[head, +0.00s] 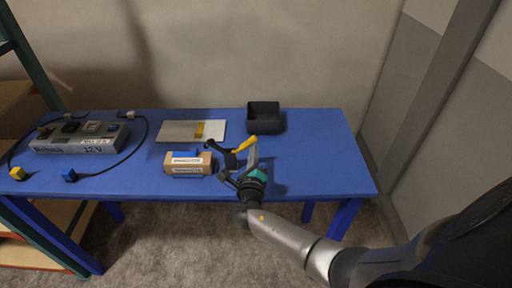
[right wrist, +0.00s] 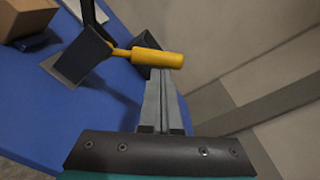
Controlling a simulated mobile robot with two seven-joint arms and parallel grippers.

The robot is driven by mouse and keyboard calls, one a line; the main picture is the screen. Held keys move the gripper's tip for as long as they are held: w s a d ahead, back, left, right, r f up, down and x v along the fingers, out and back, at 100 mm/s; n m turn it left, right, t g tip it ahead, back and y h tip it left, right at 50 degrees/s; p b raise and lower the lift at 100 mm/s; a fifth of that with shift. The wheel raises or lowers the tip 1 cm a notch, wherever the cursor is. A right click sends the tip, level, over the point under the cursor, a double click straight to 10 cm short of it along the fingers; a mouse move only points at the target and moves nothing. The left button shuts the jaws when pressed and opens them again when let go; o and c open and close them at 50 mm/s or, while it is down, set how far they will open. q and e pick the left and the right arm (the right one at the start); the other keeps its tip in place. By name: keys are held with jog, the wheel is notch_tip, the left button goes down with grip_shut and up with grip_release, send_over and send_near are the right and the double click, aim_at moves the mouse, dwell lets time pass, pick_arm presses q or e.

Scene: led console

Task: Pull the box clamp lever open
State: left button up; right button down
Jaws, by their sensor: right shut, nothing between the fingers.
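The box clamp (head: 230,160) is a dark toggle clamp on the blue table, just right of the cardboard box (head: 188,170). Its lever has a yellow handle (head: 245,144) that points up and to the right. In the right wrist view the yellow handle (right wrist: 160,57) lies across the tips of my right gripper (right wrist: 160,75), and the dark clamp body (right wrist: 85,50) is to its left. My right gripper (head: 253,155) is shut and empty beside the handle; I cannot tell whether they touch. My left gripper is out of view.
A black bin (head: 264,121) stands behind the clamp. A pale plate (head: 176,131) with a yellow piece (head: 199,129) lies behind the box. At the left is a grey console (head: 78,142) with cables and yellow and blue plugs (head: 69,175). The table's right end is clear.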

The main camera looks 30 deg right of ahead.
aim_at(243, 146)
jog(key=r+n+p, duration=0.1)
jog(key=a+n+p, duration=0.1)
jog(key=shift+w+r+n, duration=0.3)
jog(key=shift+r+n, duration=0.1)
jog(key=shift+w+a+r+n+p, duration=0.3)
jog(key=shift+a+n+p, duration=0.2)
jog(key=shift+n+p, duration=0.4)
jog(key=shift+w+a+r, duration=0.15)
jog(key=shift+a, duration=0.25)
